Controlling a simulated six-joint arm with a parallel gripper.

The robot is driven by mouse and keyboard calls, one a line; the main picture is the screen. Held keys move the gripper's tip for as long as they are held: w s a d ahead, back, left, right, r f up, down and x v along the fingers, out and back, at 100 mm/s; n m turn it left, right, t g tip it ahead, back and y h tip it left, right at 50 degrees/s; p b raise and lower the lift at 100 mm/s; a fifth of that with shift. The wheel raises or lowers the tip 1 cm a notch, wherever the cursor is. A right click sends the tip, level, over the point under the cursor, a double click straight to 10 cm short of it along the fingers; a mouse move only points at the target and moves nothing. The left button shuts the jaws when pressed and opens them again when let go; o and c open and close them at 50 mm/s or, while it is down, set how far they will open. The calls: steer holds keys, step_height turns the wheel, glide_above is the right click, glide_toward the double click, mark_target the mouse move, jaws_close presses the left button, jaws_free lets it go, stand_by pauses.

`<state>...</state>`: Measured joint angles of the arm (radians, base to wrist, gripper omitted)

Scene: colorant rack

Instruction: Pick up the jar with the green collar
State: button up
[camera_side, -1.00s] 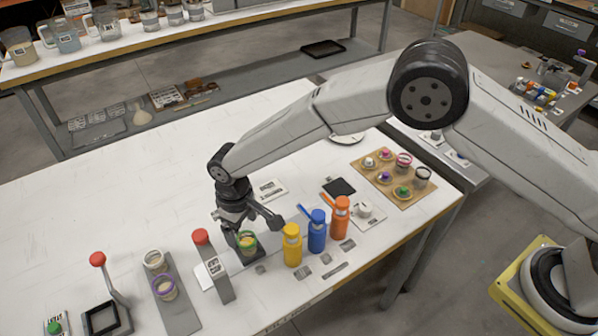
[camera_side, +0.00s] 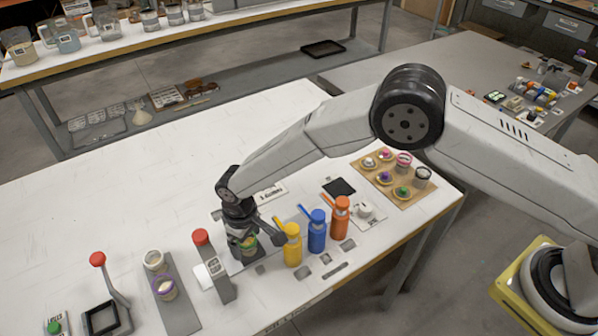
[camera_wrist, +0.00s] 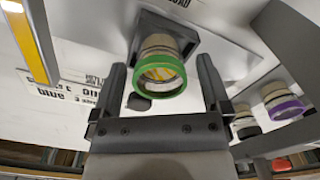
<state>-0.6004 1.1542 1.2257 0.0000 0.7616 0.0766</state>
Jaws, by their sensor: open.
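The jar with the green collar (camera_side: 249,243) stands upright on a dark square base beside the yellow bottle. In the wrist view its green collar (camera_wrist: 162,88) shows at the centre, with a yellowish inside. My gripper (camera_side: 243,240) is lowered over the jar from above. In the wrist view my gripper (camera_wrist: 163,75) is open, with one finger on each side of the jar and gaps between the fingers and the collar. In the side view my gripper hides part of the jar.
Yellow (camera_side: 292,246), blue (camera_side: 317,232) and orange (camera_side: 340,218) bottles stand close by on the right. A red-knobbed lever stand (camera_side: 215,268) is close on the left. Beyond it, a jar with a purple collar (camera_side: 164,288) stands on a grey strip.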

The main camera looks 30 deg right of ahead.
jaws_close()
steer(key=shift+r, duration=0.3)
stand_by(0.5)
step_height(320, 180, up, 9)
stand_by(1.1)
steer(key=shift+r, duration=0.25)
stand_by(0.6)
